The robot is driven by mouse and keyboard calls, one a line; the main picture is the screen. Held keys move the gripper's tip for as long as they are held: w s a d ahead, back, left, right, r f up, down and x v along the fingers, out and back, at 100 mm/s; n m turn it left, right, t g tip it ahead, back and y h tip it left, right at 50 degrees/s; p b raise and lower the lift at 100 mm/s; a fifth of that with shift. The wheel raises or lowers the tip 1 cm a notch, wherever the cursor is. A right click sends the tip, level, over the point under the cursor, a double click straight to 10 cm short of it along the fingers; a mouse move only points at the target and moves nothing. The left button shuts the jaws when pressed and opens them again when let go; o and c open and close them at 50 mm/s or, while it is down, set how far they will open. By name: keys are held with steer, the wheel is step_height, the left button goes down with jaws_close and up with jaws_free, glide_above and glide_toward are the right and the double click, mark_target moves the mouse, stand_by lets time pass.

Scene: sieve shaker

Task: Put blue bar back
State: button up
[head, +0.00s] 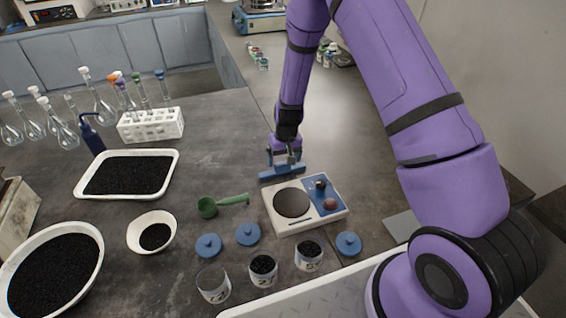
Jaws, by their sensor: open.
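The blue bar (282,174) is a short, straight piece at the back edge of a small white device (268,213). The device has a dark round plate (292,203) and a blue panel (318,190) with a black knob and a reddish button. My gripper (286,160) points down directly over the bar, close to it or touching it. Its jaws are open, but they are small here, and I cannot tell whether they straddle the bar. I also cannot tell whether the bar rests on the device or just behind it.
A white tray (177,160), bowls and a flask rack (150,125) stand further left. The counter behind the gripper is mostly clear.

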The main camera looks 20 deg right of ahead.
steer(key=s+d+r+t, duration=0.1)
steer(key=s+r, duration=0.3)
steer(key=r, duration=0.7)
steer(key=s+d+r, duration=0.1)
steer(key=s+r, duration=0.3)
steer(key=r, duration=0.7)
steer(key=s+d+r+t, duration=0.1)
steer(key=s+r, duration=0.2)
steer(key=r, duration=0.9)
steer(key=s+d+r+t, duration=0.1)
steer(key=s+r, duration=0.4)
steer(key=s, duration=0.6)
steer(key=s+d+r+t, duration=0.1)
steer(key=s+r, duration=0.4)
steer(key=s, duration=0.7)
steer(key=shift+d+t+h, duration=0.4)
steer(key=shift+d, duration=0.45)
